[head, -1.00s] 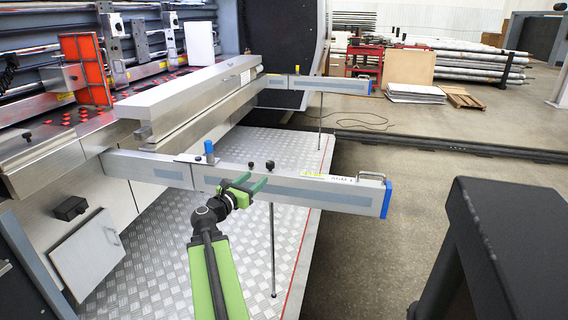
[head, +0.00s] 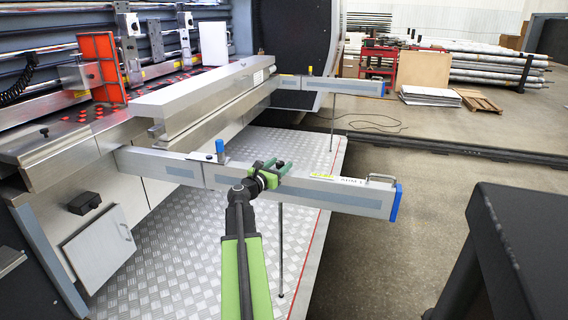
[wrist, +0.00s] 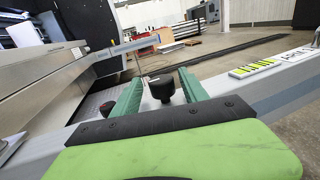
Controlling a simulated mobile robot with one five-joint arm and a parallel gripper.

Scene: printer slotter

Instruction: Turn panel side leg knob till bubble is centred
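The side panel arm (head: 340,195) is a long grey beam with a blue end cap. A thin black leg (head: 281,250) runs from it down to the checkered plate. In the wrist view a black round knob (wrist: 161,86) stands between the two green fingers of my gripper (wrist: 160,78), with gaps visible beside it. My gripper (head: 271,167) is open above the beam in the head view, where its fingers hide the knob. A yellow-green level strip (wrist: 253,68) lies on the beam to the right; its bubble is too small to read. The strip also shows in the head view (head: 322,177).
A second side arm (head: 335,87) lies farther back. A dark structure (head: 520,230) fills the lower right. The floor beyond the beam's end is clear.

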